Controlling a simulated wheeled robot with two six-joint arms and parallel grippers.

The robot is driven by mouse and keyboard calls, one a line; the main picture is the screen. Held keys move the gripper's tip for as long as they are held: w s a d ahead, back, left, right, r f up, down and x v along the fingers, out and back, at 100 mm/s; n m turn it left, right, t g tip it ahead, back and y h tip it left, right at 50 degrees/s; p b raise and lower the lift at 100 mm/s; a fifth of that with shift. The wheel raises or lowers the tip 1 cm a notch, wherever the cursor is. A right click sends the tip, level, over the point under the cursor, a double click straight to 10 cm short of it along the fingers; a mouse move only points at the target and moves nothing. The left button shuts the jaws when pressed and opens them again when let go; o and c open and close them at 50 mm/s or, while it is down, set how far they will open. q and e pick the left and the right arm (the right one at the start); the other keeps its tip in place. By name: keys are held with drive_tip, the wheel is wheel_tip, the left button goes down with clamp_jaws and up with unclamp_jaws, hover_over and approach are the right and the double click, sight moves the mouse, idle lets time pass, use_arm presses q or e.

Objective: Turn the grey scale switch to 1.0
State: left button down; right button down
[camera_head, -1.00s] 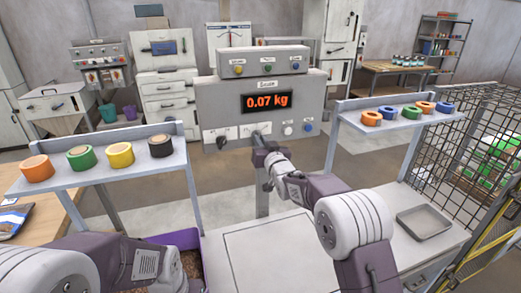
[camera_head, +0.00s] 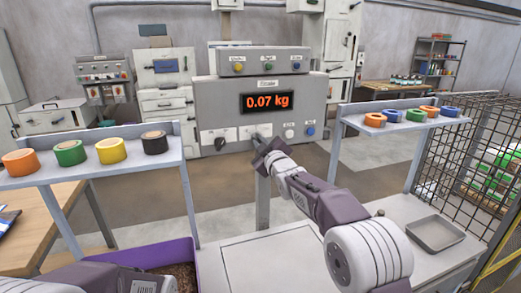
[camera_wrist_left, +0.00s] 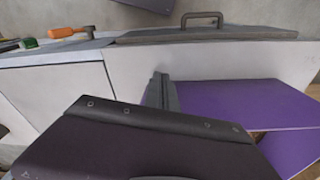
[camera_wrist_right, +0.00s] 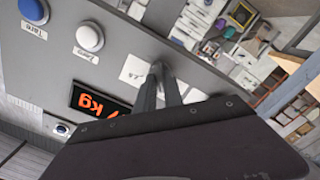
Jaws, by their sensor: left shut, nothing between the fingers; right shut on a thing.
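The grey scale panel (camera_head: 212,105) stands ahead, its display (camera_head: 268,102) reading 0.07 kg in orange. My right gripper (camera_head: 264,143) is at the lower middle of the panel. In the right wrist view its fingers (camera_wrist_right: 159,88) are shut on the grey scale switch (camera_wrist_right: 157,68), which they mostly hide. I cannot read the switch's setting. A white label (camera_wrist_right: 132,70) sits beside it. My left gripper (camera_wrist_left: 161,91) is shut and empty, near the purple bin (camera_wrist_left: 240,102) in the left wrist view.
A black knob (camera_head: 220,143) is left of the switch; a white button (camera_head: 289,131) and a blue button (camera_head: 310,130) are right of it. Tape rolls stand on the left shelf (camera_head: 100,166) and right shelf (camera_head: 400,124). A grey tray (camera_head: 435,234) lies at the right.

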use_arm(q)
drive_tip(key=shift+f+b, duration=0.45)
drive_tip(key=shift+f, duration=0.25)
use_arm(e)
drive_tip(key=shift+f+n, duration=0.15)
drive_tip(key=shift+n, duration=0.65)
drive_tip(key=c, duration=1.5)
unclamp_jaws()
drive_tip(key=shift+o, duration=0.2)
